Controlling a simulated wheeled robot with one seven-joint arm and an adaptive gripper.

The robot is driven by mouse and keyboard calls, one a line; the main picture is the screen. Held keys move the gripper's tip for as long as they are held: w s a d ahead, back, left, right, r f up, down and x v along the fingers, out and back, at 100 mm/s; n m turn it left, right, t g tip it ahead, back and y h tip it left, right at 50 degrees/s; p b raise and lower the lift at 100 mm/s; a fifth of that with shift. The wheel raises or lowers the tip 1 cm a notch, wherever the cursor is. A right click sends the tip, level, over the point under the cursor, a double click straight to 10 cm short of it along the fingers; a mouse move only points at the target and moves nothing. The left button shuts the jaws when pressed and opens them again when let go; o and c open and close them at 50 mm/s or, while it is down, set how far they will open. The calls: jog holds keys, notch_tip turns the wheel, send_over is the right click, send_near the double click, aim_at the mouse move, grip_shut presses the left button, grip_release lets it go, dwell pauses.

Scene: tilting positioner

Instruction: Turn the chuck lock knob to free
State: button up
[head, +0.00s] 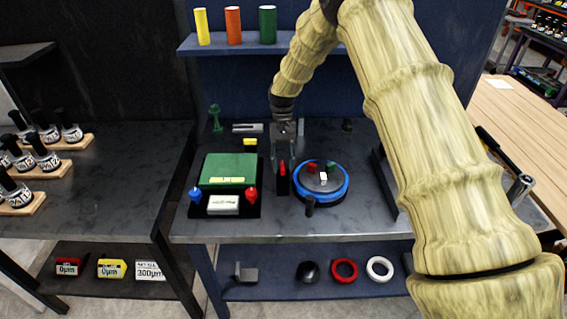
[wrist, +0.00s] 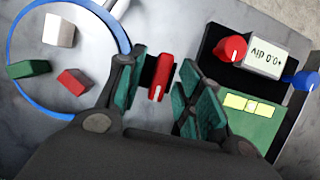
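A red knob (head: 283,169) with a pale pointer line sits on a small black block (head: 283,188), between the control box and the blue-rimmed turntable. I take it for the chuck lock knob; no label on it is readable. My gripper (head: 283,155) points down just above it. The turntable (head: 343,190) bears red, green and white blocks.
The control box (head: 200,198) stands close left, with a blue knob (head: 195,194), another red knob (head: 252,192) and a white display (head: 224,203). A dark handle (head: 310,205) stands at the turntable's front. The bench's front strip (head: 260,232) is clear.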

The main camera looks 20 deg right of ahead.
jog(key=v, duration=1.2)
